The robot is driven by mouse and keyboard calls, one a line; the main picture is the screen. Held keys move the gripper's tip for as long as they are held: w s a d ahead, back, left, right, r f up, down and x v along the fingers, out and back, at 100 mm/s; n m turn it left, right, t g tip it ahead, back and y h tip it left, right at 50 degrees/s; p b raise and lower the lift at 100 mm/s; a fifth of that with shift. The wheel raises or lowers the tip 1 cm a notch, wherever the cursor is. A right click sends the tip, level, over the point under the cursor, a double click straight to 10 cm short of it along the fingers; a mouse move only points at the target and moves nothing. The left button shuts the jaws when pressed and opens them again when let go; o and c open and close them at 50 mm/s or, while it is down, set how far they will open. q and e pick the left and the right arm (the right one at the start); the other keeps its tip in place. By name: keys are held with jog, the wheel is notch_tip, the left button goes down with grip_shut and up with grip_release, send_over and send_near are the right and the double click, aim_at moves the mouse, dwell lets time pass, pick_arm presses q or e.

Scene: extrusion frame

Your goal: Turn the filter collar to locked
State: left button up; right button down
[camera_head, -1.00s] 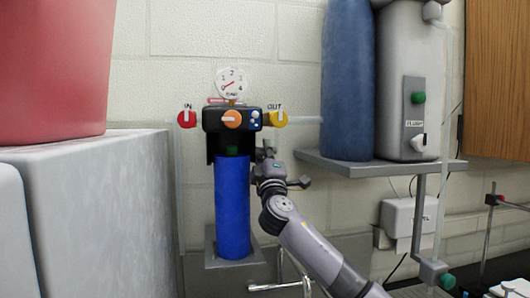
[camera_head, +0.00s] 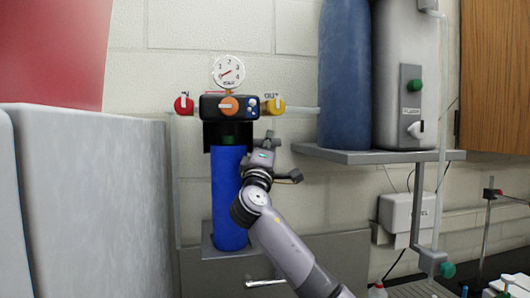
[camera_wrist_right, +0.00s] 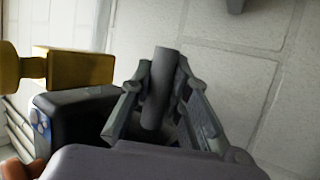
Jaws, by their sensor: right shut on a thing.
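The filter has a blue housing (camera_head: 229,200) under a black collar (camera_head: 215,134), with a dark head (camera_head: 210,106) above. A small green mark (camera_head: 229,140) shows on the collar's front. My right gripper (camera_head: 267,143) is at the collar's right side, with its wrist overlapping the blue housing's right edge. In the right wrist view its fingers (camera_wrist_right: 163,90) are shut around a grey round bar (camera_wrist_right: 160,75), which looks like the collar's handle. Where the bar joins the collar is hidden. My left gripper is not in view.
A red IN knob (camera_head: 183,105) and a yellow OUT knob (camera_head: 273,105) flank the head, with a gauge (camera_head: 229,72) above. A shelf (camera_head: 350,154) with a blue tank (camera_head: 345,80) is on the right. A big grey block (camera_head: 90,200) fills the left.

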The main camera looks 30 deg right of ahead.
aim_at(260, 146)
pick_arm(q)
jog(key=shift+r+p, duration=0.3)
jog(key=shift+p, duration=0.45)
pick_arm(e)
jog(key=shift+s+a+m+g+h, duration=1)
jog(key=shift+s+m+g+h, duration=0.65)
jog(key=shift+g, duration=1.75)
jog(key=shift+s+a+m+g+h, duration=1)
jog(key=shift+m+g, duration=1)
jog(key=shift+g, duration=1.4)
jog(key=shift+s+a+m+g+h, duration=1.05)
jog(key=shift+m+g+h, duration=0.8)
jog(key=shift+g, duration=1.55)
jog(key=c, duration=1.5)
grip_release()
